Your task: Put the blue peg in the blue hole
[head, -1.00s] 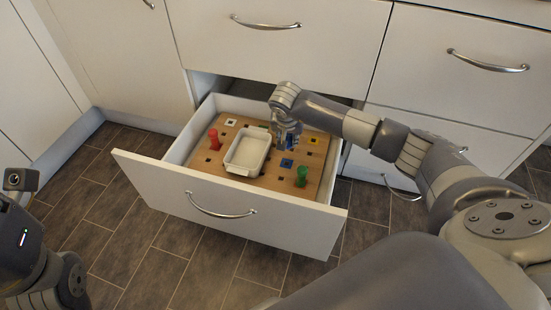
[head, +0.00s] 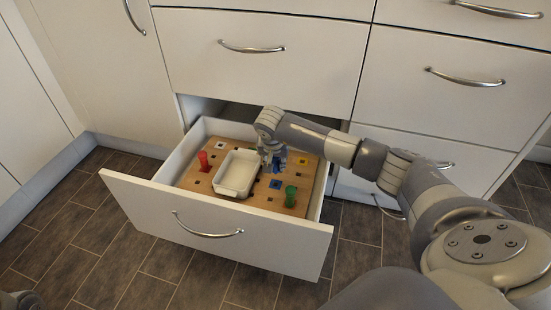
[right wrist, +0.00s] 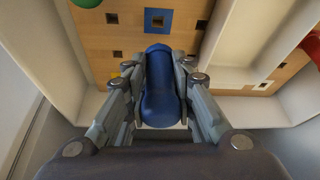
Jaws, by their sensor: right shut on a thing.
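My right gripper (head: 270,158) is shut on the blue peg (right wrist: 160,85), which lies lengthwise between its fingers in the right wrist view. In the head view the blue peg (head: 282,152) shows only partly beside the gripper. The gripper is over the wooden board in the open drawer. The blue hole, a dark square in a blue square frame (head: 275,184), is empty and nearer the drawer front than the gripper. In the right wrist view the blue hole (right wrist: 158,20) lies just beyond the peg's far end, apart from it. My left gripper is out of view.
The wooden board (head: 262,199) carries a red peg (head: 203,161) at left and a green peg (head: 290,196) at right. A white dish (head: 237,172) stands between them. The drawer front (head: 205,215) and side walls enclose the board. A yellow square (head: 303,161) marks another hole.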

